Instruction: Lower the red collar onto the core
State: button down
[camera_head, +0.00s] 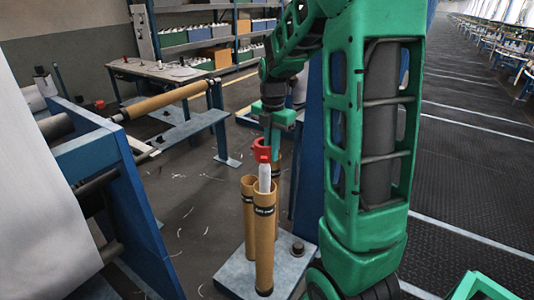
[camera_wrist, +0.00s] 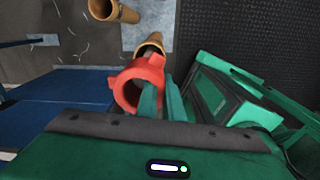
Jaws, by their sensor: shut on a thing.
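The red collar (camera_head: 262,151) is a thick open ring held in my gripper (camera_head: 269,139), which is shut on one side of it. In the wrist view the collar (camera_wrist: 151,73) shows its open hole, with my green gripper fingers (camera_wrist: 163,98) at its right side. In the head view the collar hangs just above a pale upright piece (camera_head: 265,177) that rises from the front brown core (camera_head: 264,240). Any gap or contact there is hard to judge. A core (camera_wrist: 153,43) also shows beyond the collar in the wrist view.
A blue-framed machine with a white roll (camera_head: 40,190) stands at left. A horizontal brown roll (camera_head: 165,100) and a workbench (camera_head: 160,72) lie behind. Floor at right (camera_head: 470,195) is clear.

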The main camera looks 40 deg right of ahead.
jog(key=shift+f, duration=1.2)
dwell(0.6)
jog(key=shift+f, duration=0.3)
jog(key=shift+r, duration=0.25)
dwell(0.3)
jog(key=shift+f, duration=0.2)
jog(key=shift+w, duration=0.1)
jog(key=shift+w+r, duration=0.1)
jog(key=shift+r, duration=0.15)
